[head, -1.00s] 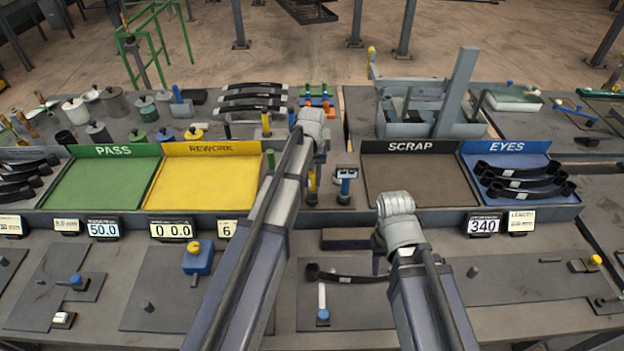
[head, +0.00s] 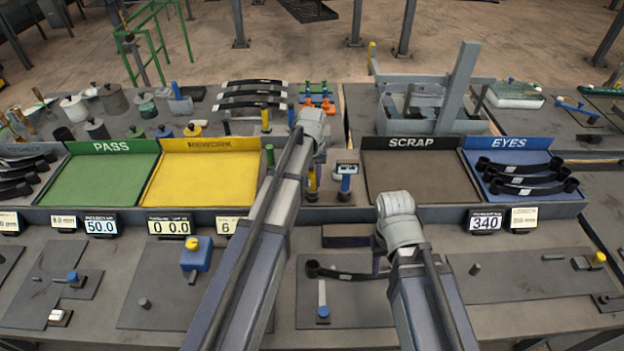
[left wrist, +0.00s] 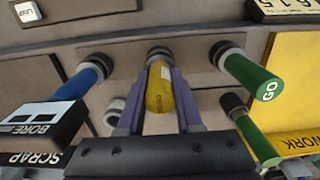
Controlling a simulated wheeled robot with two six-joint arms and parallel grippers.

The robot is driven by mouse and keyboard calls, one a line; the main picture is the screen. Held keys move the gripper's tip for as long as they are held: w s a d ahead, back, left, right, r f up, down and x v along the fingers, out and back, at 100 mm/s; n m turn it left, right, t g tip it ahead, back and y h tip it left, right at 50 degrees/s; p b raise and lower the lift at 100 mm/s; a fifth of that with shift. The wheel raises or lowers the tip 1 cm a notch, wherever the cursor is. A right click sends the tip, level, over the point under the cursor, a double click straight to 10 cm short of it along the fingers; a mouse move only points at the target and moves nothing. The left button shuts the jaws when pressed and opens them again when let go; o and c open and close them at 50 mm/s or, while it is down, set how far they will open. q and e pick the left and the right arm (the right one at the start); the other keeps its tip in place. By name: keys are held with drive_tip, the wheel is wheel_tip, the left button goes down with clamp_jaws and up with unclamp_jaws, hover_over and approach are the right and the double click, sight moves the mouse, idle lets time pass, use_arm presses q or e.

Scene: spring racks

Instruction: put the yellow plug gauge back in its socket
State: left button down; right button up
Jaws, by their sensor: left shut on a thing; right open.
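The yellow plug gauge (left wrist: 160,88) is between the purple fingers of my left gripper (left wrist: 158,110) in the left wrist view. The fingers are shut on its yellow handle. Its far end meets a dark collar in the grey rack; I cannot tell how deep it sits. In the head view the yellow gauge (head: 312,182) shows beside my left wrist, and the fingers there are mostly hidden. My right gripper (head: 378,264) is low over the front bench, largely hidden by its own arm, and open.
In the left wrist view, green gauges (left wrist: 258,80) stand to the right and a blue bore gauge (left wrist: 78,82) with a display stands to the left. In the head view a dark curved part (head: 345,273) lies near my right gripper. The scrap tray (head: 415,178) is empty.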

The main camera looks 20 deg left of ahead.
use_arm(q)
drive_tip(key=shift+f, duration=0.35)
unclamp_jaws()
drive_tip(key=shift+r, duration=0.1)
idle(0.4)
wheel_tip(320, 180, up, 8)
drive_tip(key=p, duration=0.7)
drive_tip(key=shift+p, duration=0.35)
idle(0.6)
